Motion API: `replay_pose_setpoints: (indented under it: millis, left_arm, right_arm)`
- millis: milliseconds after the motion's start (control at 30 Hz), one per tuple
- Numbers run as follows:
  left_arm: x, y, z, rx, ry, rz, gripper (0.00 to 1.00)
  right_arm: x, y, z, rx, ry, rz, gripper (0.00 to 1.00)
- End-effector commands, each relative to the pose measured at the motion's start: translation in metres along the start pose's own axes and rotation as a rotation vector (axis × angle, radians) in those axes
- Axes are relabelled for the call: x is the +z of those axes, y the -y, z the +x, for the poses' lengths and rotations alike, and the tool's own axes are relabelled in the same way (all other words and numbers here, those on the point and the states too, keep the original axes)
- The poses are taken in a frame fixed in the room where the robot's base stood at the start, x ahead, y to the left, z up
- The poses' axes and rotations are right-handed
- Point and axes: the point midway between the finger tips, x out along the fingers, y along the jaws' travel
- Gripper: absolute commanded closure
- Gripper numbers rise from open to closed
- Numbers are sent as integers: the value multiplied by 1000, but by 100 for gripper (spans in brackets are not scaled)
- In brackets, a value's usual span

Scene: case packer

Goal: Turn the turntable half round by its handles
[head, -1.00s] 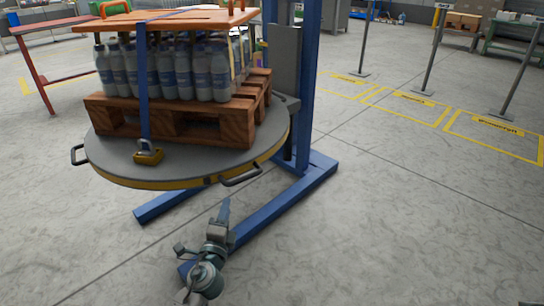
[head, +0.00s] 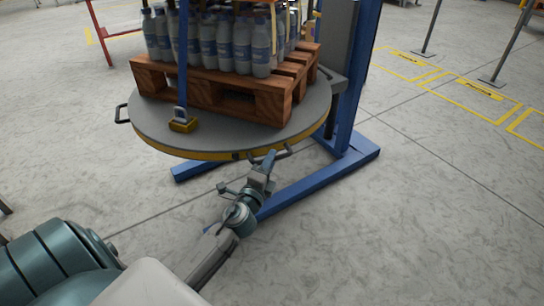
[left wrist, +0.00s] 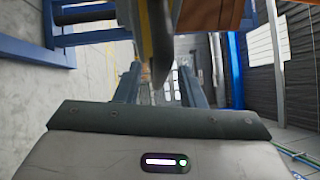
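The round grey turntable (head: 160,128) has a yellow rim and carries a loaded wooden pallet (head: 215,90). Whether the handle lies fully between the fingers is unclear. My right gripper is out of view.
A blue post (head: 358,80) and floor legs (head: 320,180) stand behind and below the turntable.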

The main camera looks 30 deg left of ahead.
Motion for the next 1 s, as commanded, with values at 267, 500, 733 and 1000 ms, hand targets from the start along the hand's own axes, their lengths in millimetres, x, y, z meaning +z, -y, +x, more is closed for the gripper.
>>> replay_pose_setpoints:
  millis: [267,500,733,1000]
  left_arm:
    - [0,0,17,0,-1,-1,64]
    - [0,0,17,0,-1,0,68]
    - [0,0,17,0,0,0,100]
    - [-1,-1,17,1,7,0,100]
  right_arm:
    - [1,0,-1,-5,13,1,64]
    - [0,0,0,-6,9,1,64]
    - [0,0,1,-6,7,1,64]
    - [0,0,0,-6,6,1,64]
